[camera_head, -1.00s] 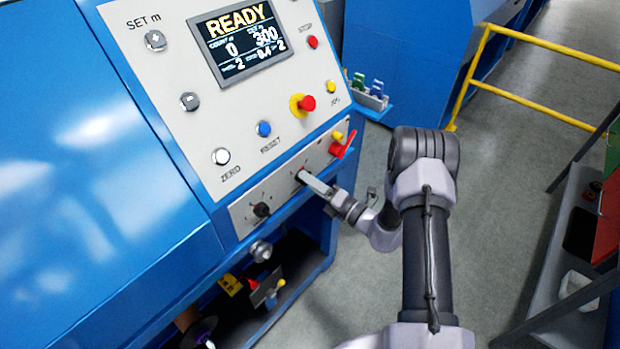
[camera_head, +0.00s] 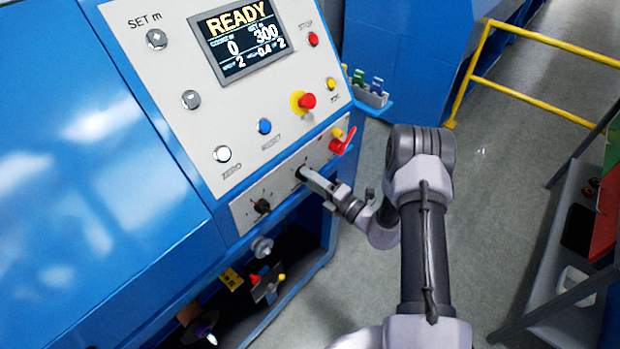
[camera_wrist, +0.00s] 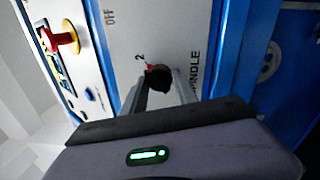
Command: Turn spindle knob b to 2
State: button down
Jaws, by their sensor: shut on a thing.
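A dark spindle knob (camera_wrist: 158,78) with a red pointer mark sits between the fingers of my gripper (camera_wrist: 161,84) in the wrist view. The printed 2 (camera_wrist: 139,57) is just beside the red mark, which points towards it. The word SPINDLE is partly hidden by a finger. In the head view my gripper (camera_head: 303,174) is shut on the right-hand knob of the lower grey panel (camera_head: 242,212) and mostly hides it. A second dark knob (camera_head: 262,206) is free to its left. I cannot read the panel letters there.
The display (camera_head: 240,40) reads READY, 0 and 300. A red lever (camera_head: 344,141) and a yellow button stand right of my gripper. A red emergency button (camera_head: 306,101) sits above. A yellow railing (camera_head: 530,101) and open floor lie to the right.

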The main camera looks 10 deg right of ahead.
jog(key=c, duration=1)
grip_release()
jog(key=shift+o, duration=0.2)
jog(key=p+v, duration=0.2)
jog(key=v, duration=1.5)
jog(key=shift+s, duration=0.25)
jog(key=shift+d+f, duration=0.1)
jog(key=shift+d, duration=0.05)
